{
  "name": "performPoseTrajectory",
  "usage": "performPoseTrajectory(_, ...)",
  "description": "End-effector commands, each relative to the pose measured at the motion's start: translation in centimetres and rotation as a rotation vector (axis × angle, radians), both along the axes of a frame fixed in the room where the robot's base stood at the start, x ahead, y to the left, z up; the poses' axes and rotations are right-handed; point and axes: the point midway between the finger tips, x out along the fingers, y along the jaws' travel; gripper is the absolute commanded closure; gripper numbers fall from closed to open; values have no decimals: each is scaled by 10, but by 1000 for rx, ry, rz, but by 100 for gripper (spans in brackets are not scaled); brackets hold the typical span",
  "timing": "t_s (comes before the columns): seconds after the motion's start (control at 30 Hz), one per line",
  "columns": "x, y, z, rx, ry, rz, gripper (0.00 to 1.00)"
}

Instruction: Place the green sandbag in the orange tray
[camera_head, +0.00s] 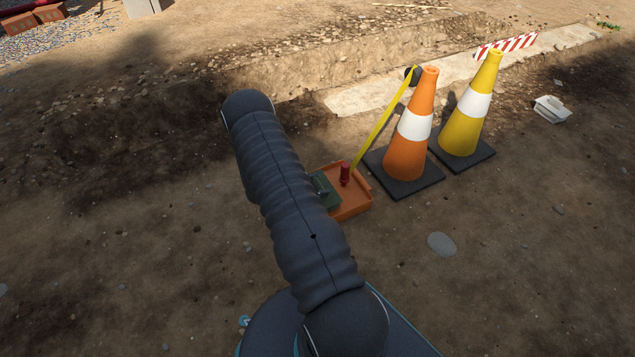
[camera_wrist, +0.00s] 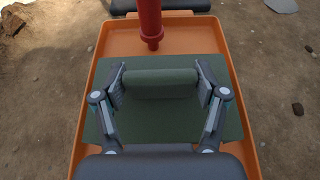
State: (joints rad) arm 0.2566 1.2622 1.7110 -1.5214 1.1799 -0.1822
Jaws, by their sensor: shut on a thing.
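The green sandbag (camera_wrist: 165,125) is in the wrist view, a flat dark green block with a raised roll-shaped grip on top. My gripper (camera_wrist: 160,84) is shut on that raised grip, one finger on each side. The orange tray (camera_wrist: 222,38) lies under and around the sandbag, its rim visible on both sides. Whether the sandbag touches the tray floor I cannot tell. In the head view the orange tray (camera_head: 354,208) is on the ground, and part of the green sandbag (camera_head: 327,190) shows over its left side. My arm hides the rest, including my gripper.
A red upright object (camera_head: 345,174) stands at the tray, beyond the sandbag. A yellow tape or pole (camera_head: 385,122) rises beside it. An orange cone (camera_head: 407,140) and a yellow cone (camera_head: 467,118) stand to the right. Bare dirt lies open in front.

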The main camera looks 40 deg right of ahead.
Motion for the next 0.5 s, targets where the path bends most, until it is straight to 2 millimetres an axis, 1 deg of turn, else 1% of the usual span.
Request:
performPoseTrajectory(0.03,1,-1,3,-4,-2,0,98)
performPoseTrajectory(0.13,1,0,3,-3,-1,0,98)
performPoseTrajectory(0.3,1,0,-1,-3,-1,0,98)
performPoseTrajectory(0.33,0,0,-2,0,0,1,21)
performPoseTrajectory(0.37,0,0,-1,0,0,1,13)
performPoseTrajectory(0.4,0,0,-1,0,0,1,3)
performPoseTrajectory(0.5,0,0,-1,0,0,1,3)
